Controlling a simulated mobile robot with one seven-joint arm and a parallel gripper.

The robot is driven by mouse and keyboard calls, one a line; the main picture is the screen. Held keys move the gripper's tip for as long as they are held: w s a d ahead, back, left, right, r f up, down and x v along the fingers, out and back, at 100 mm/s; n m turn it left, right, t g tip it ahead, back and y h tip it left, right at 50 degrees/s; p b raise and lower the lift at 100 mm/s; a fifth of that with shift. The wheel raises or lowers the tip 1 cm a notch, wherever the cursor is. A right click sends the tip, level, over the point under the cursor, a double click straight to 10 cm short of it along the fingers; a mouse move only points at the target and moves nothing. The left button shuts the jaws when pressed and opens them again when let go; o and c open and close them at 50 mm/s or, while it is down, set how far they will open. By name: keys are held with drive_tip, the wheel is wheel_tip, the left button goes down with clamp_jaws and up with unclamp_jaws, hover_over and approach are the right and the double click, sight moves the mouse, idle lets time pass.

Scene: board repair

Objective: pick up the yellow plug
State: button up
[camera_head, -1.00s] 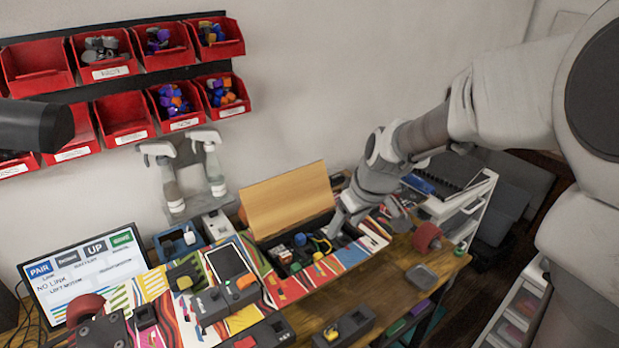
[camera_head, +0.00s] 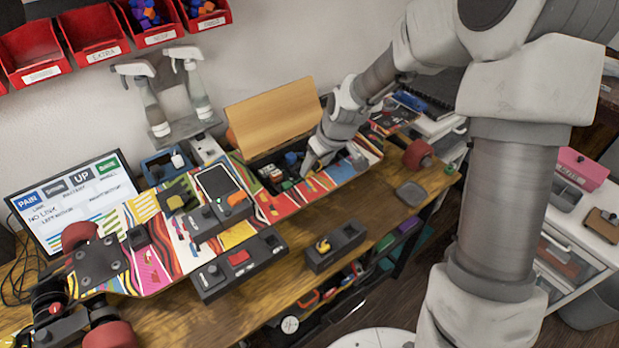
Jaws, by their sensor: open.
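The long, colourfully striped board (camera_head: 150,262) lies along the bench with an open compartment (camera_head: 262,168) full of small coloured parts. My gripper (camera_head: 316,168) is open, pointing down at the right end of this compartment. The arm and fingers hide part of the contents. I cannot clearly make out a yellow plug between the fingers. A small yellow piece (camera_head: 323,245) sits in a dark grey block (camera_head: 345,240) on the bench in front of the board, apart from my gripper; I cannot tell whether it is the plug.
A wooden lid (camera_head: 272,117) stands open behind the compartment. A dark control box (camera_head: 240,265) lies in front of the board. A monitor (camera_head: 75,200) stands at left, with spray bottles (camera_head: 150,98) on the wall. A small grey tray (camera_head: 410,193) lies on bare bench at right.

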sight(310, 174)
drive_tip(key=x, duration=0.4)
drive_tip(key=shift+w+a+f+b, duration=0.15)
drive_tip(key=shift+f+b, duration=0.2)
clamp_jaws()
